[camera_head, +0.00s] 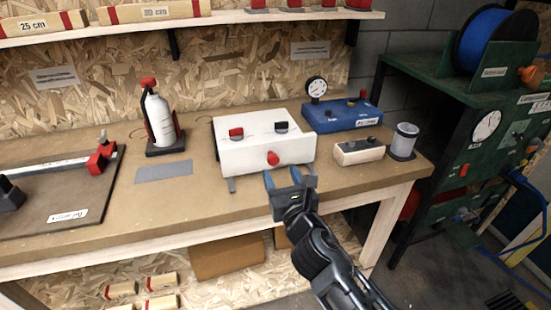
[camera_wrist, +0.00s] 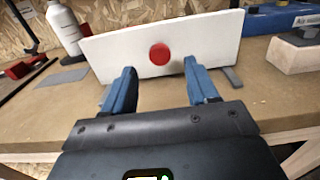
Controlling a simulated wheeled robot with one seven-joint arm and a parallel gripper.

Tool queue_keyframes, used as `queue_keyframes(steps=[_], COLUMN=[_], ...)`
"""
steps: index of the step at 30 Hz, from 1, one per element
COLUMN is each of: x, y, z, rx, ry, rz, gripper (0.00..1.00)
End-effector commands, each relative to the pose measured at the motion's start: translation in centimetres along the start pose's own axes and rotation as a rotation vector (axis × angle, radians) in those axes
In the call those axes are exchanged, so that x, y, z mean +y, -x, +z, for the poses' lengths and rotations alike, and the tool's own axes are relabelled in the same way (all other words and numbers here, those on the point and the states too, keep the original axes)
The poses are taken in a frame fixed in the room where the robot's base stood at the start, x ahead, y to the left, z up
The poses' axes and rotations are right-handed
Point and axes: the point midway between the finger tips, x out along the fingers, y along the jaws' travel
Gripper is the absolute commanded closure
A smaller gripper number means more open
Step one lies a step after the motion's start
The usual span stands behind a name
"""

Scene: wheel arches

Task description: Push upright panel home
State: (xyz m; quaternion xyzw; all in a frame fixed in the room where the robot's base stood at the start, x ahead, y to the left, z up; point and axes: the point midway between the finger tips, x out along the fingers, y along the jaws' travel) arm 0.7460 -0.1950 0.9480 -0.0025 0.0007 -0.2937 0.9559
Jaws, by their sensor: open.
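A white upright panel with a red knob stands on the bench. It is the front face (camera_head: 243,158) of a white box in the head view, and it fills the upper middle of the wrist view (camera_wrist: 212,38). Its red knob (camera_head: 273,158) also shows in the wrist view (camera_wrist: 159,54). My gripper (camera_head: 290,180) is open, just in front of the panel's lower right side, with blue fingers. In the wrist view the fingertips (camera_wrist: 160,72) lie on either side of the knob, with nothing between them. I cannot tell whether they touch the panel.
A white bottle (camera_head: 160,120) in a dark stand is left of the box. A blue unit (camera_head: 342,118) with a gauge, a small cream box (camera_head: 358,152) and a grey cup (camera_head: 404,140) stand to the right.

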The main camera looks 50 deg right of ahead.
Motion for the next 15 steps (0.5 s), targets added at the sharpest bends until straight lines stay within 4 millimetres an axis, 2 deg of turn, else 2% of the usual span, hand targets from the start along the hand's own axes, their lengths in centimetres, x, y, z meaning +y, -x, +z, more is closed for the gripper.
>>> queue_keyframes(steps=[3, 9, 15], x=[0.0, 0.1, 0.0], y=[-2.1, -4.7, -5.9], z=[0.2, 0.1, 0.1], rx=[-0.002, -0.001, 0.000], ry=[-0.002, -0.005, -0.004], rz=[0.000, 0.001, 0.001], gripper=[0.42, 0.42, 0.42])
